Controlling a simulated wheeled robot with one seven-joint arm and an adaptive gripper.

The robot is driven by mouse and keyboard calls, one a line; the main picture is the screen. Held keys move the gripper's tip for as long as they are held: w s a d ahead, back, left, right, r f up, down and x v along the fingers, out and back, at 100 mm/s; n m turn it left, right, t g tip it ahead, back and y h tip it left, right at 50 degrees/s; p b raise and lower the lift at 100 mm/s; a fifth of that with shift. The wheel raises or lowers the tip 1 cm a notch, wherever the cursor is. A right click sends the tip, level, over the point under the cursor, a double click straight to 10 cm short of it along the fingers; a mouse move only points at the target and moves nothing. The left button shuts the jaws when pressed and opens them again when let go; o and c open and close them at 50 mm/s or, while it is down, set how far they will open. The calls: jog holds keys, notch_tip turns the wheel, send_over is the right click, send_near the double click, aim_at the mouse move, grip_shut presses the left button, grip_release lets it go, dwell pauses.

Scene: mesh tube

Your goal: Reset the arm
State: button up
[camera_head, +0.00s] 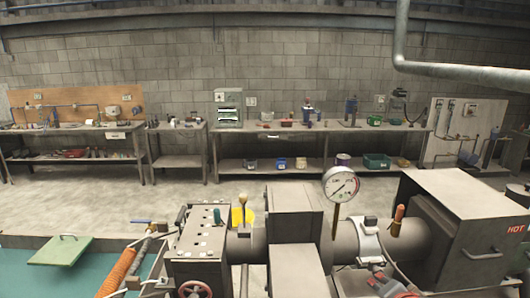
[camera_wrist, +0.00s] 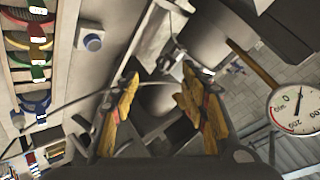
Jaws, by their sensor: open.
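My gripper (camera_wrist: 160,105) shows in the wrist view with its two yellow-padded fingers apart. No object is held between the fingers. Behind the gap are grey metal parts and a rounded grey surface, and I cannot tell how far they are from the fingertips. I cannot clearly make out my arm or gripper in the head view.
A round dial gauge (camera_head: 340,184) stands on the grey pipe assembly; a gauge (camera_wrist: 294,108) is right of my fingers. A box marked HOT (camera_head: 483,215) is at right. Workbenches (camera_head: 320,131) line the back wall, with open floor before them.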

jog(key=s+a+n+g+y+b, duration=0.1)
jog(key=s+a+n, duration=0.3)
jog(key=s, duration=0.3)
jog(key=s+a+n+g+b, duration=0.1)
jog(key=s+a+n, duration=0.3)
jog(key=s, duration=0.3)
jog(key=s+a+r+n+g+y+b, duration=0.1)
jog(key=s+a+n+g, duration=0.1)
jog(key=s+a+n, duration=0.2)
jog(key=s, duration=0.3)
jog(key=shift+s+a+y, duration=0.25)
jog(key=shift+s+y, duration=0.05)
jog(key=shift+r, duration=0.1)
jog(key=shift+c, duration=0.8)
